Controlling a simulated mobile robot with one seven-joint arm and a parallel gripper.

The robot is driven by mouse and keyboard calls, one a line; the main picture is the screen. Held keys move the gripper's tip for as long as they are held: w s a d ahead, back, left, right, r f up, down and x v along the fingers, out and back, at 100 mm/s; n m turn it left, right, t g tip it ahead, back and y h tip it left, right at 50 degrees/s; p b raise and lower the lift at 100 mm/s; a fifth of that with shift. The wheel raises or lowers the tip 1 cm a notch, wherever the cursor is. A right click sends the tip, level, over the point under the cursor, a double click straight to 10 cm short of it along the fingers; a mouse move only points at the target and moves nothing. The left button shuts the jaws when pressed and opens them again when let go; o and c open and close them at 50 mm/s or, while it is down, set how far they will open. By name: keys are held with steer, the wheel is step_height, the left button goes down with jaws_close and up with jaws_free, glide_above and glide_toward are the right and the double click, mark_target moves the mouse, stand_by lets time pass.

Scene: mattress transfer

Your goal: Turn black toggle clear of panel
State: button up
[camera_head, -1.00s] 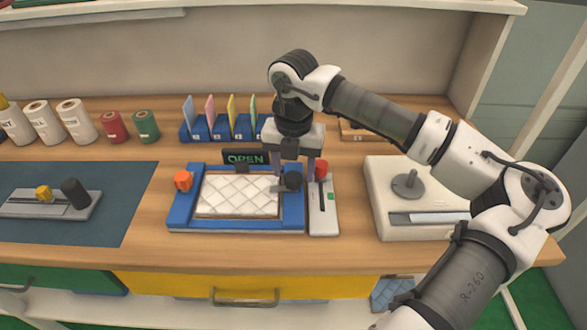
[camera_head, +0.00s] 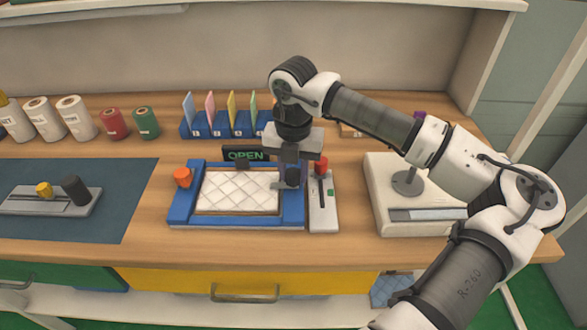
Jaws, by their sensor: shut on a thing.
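The black toggle (camera_head: 292,181) stands at the right side of the blue frame (camera_head: 181,209). My gripper (camera_head: 291,176) points down over it and is shut on it; the fingers hide part of the toggle. The white quilted panel (camera_head: 238,192) lies flat inside the blue frame, just left of the toggle. An orange toggle (camera_head: 183,177) stands on the frame's left side. I cannot tell whether the black toggle's arm still overlaps the panel edge.
A sign reading OPEN (camera_head: 246,155) stands behind the frame. A grey slider unit with a red knob (camera_head: 322,168) is close on the right. A white scale-like machine (camera_head: 425,215) stands further right. Coloured cards in a blue rack (camera_head: 205,127) stand behind.

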mark_target(293, 173)
steer(key=shift+f+n+b, duration=0.1)
steer(key=shift+n+b, duration=0.2)
steer(key=shift+b, duration=0.1)
steer(key=n+b, duration=0.2)
steer(key=b, duration=0.1)
steer(key=shift+f+n, duration=0.15)
steer(key=shift+n, duration=0.15)
steer(key=n+b, duration=0.4)
steer(key=n, duration=0.1)
steer(key=shift+n, duration=0.3)
steer(key=n+b, duration=0.1)
steer(key=n, duration=0.3)
steer(key=shift+r+b, duration=0.2)
steer(key=shift+b, duration=0.1)
steer(key=n, duration=0.5)
steer(key=shift+r+b, duration=0.1)
steer(key=shift+b, duration=0.3)
steer(key=o, duration=1)
steer(key=shift+c, duration=0.2)
step_height(293, 173, up, 14)
